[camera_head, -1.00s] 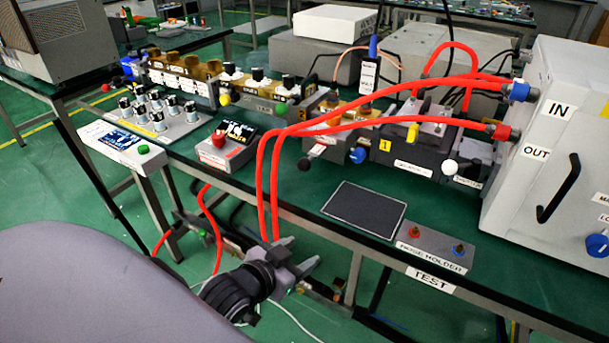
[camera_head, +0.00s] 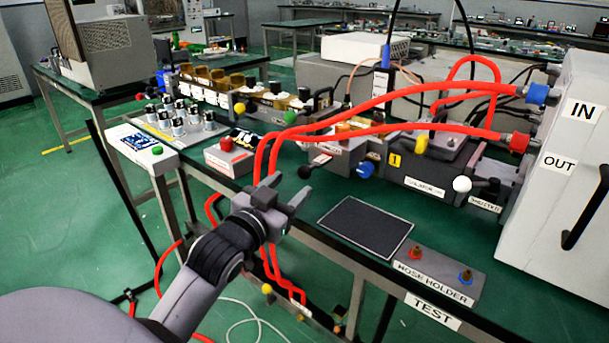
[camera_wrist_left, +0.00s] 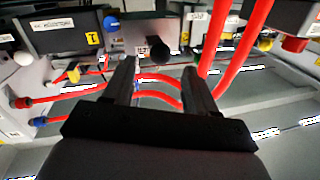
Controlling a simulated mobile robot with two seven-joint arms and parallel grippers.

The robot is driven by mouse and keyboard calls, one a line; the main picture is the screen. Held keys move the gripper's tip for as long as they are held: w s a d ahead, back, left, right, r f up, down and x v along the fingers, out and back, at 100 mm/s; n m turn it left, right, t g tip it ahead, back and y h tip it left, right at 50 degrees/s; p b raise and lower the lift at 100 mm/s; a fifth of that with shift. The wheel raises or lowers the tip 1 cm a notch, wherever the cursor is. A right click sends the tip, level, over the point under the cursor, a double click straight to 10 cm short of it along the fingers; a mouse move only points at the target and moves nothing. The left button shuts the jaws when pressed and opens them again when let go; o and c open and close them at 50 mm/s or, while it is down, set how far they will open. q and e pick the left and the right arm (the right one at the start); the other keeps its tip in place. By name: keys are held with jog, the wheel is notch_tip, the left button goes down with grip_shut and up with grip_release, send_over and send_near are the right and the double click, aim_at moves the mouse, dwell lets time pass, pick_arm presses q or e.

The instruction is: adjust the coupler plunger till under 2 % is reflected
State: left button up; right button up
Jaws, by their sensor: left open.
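A row of waveguide parts with coloured knobs runs along the bench; I cannot tell for certain which knob is the coupler plunger. A black ball knob (camera_head: 305,171) sticks out towards me, with a blue knob (camera_head: 366,170), a yellow knob (camera_head: 421,140) and a white knob (camera_head: 462,184) to its right. My left gripper (camera_head: 287,190) is open and empty at the bench's front edge, just short of the black knob. In the left wrist view the black knob (camera_wrist_left: 158,52) shows beyond the gap between the fingers (camera_wrist_left: 159,76). My right gripper is not in view.
Red hoses (camera_head: 400,100) run from the IN/OUT cabinet (camera_head: 560,200) and drop over the bench edge close to my left gripper. A dark pad (camera_head: 366,229) and hose holder (camera_head: 436,277) lie at the front. A small screen (camera_head: 138,140) stands left, unreadable.

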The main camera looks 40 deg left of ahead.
aim_at(301, 175)
pick_arm(q)
jog(key=shift+w+r, duration=0.25)
jog(key=w, duration=0.5)
jog(key=shift+a+f+b, duration=0.1)
jog(key=shift+a+b, duration=0.2)
jog(key=shift+a, duration=0.05)
jog(key=shift+w, duration=0.8)
